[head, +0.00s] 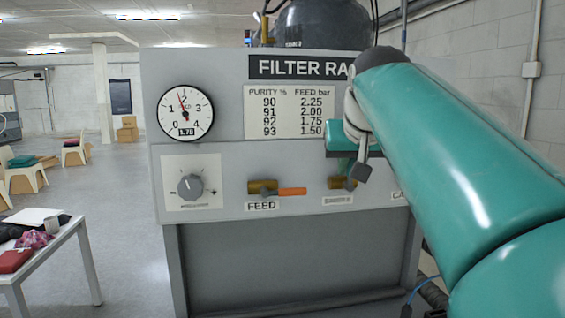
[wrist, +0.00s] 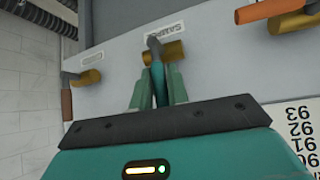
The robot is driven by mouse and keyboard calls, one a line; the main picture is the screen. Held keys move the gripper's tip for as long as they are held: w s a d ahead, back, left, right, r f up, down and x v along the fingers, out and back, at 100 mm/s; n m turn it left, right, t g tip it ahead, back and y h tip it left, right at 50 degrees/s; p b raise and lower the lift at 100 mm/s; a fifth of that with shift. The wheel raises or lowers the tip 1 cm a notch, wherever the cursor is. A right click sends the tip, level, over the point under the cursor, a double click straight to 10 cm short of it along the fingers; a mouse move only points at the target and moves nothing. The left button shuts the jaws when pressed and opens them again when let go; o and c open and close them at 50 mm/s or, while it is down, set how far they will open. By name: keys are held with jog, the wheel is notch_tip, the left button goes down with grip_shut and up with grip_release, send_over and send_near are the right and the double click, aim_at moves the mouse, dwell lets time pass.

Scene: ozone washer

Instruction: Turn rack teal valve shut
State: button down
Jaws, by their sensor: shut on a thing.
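The grey filter rack panel (head: 230,150) faces me. Its middle valve has a brass body (head: 342,183), also visible in the wrist view (wrist: 172,52), with a dark pivot. The teal valve handle (wrist: 158,82) runs from that body between my fingers and points upward on the panel, as the wrist view is upside down. My gripper (wrist: 160,88) is shut on the teal handle. In the head view my gripper (head: 345,166) hides most of the handle.
The feed valve (head: 262,187) to the left has a horizontal orange handle (head: 292,191). Another brass valve (wrist: 88,77) with an orange-brown handle (wrist: 66,105) sits on the other side. A gauge (head: 186,113) and knob (head: 189,187) are at the panel's left.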

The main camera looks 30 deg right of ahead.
jog(key=c, duration=1.4)
grip_release()
jog(key=shift+s+a, duration=0.1)
jog(key=shift+s, duration=0.05)
jog(key=shift+o, duration=0.2)
jog(key=v, duration=1.3)
jog(key=shift+s+r, duration=0.15)
jog(key=shift+r, duration=0.1)
